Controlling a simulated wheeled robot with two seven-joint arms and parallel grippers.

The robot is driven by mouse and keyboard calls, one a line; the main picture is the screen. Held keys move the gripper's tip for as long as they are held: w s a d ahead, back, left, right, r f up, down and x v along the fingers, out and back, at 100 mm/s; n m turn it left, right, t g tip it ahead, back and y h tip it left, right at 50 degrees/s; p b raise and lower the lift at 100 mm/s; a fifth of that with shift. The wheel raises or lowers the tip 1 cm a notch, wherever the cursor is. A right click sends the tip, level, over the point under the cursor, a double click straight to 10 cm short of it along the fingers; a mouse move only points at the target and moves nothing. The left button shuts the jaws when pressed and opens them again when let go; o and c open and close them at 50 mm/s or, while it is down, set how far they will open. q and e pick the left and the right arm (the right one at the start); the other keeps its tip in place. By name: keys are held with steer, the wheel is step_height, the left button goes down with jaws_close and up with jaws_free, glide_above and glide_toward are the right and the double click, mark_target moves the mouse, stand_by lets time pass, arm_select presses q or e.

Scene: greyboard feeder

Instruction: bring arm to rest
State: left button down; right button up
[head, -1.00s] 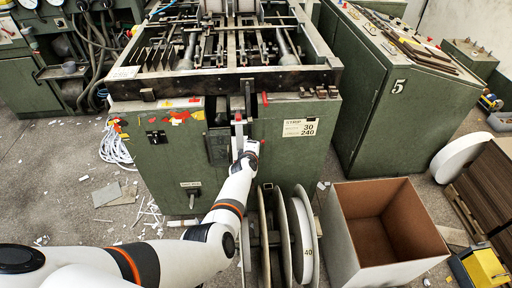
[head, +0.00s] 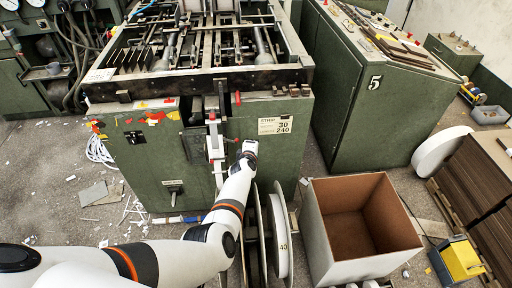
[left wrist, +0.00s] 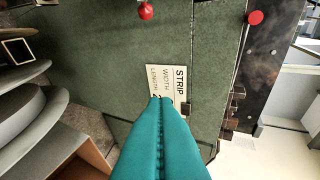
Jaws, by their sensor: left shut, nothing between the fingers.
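My left arm reaches in from the lower left in the head view. Its white wrist end (head: 248,150) is in front of the green machine's front panel (head: 160,165), to the right of a grey lever (head: 215,145). The fingers are hardly visible there. In the left wrist view my left gripper (left wrist: 165,100) shows two teal fingers pressed together, with nothing between them. Its tips overlap the white STRIP label (left wrist: 168,82) in the picture; contact with the panel cannot be told.
An open box (head: 335,250) stands at the right, beside grey reels (head: 277,235) near my forearm. A green cabinet (head: 372,125) marked 5 is behind it. Two red knobs, a ball (left wrist: 146,11) and a disc (left wrist: 255,17), show near the fingers. Scraps litter the floor.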

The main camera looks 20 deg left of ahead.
arm_select(q)
steer(key=s+a+f+m+g+h, duration=0.1)
steer(key=s+a+m+g, duration=0.15)
steer(key=s+m, duration=0.5)
steer(key=s+a+m+g, duration=0.1)
steer(key=s+a+m, duration=0.25)
steer(key=s, duration=0.65)
steer(key=s+d+r+m+g, duration=0.2)
steer(key=s+d+r+m, duration=0.15)
steer(key=s, duration=0.55)
steer(key=s+d+r+m+g, duration=0.2)
steer(key=s+r+m, duration=0.15)
steer(key=s, duration=0.65)
steer(key=s+d+r+m+g, duration=0.2)
steer(key=s+m, duration=0.2)
steer(key=s, duration=0.5)
step_height(320, 180, down, 27)
steer(key=s+g, duration=0.1)
steer(key=s, duration=0.1)
steer(key=s+a+f+g, duration=0.1)
steer(key=s+a+f, duration=0.1)
steer(key=s+f, duration=1.3)
steer(key=shift+s+a, duration=0.15)
steer(key=shift+a, duration=0.1)
arm_select(e)
steer(key=shift+a+f, duration=0.2)
steer(key=shift+a, duration=0.05)
arm_select(q)
steer(key=shift+f+g, duration=0.1)
steer(key=shift+g, duration=0.15)
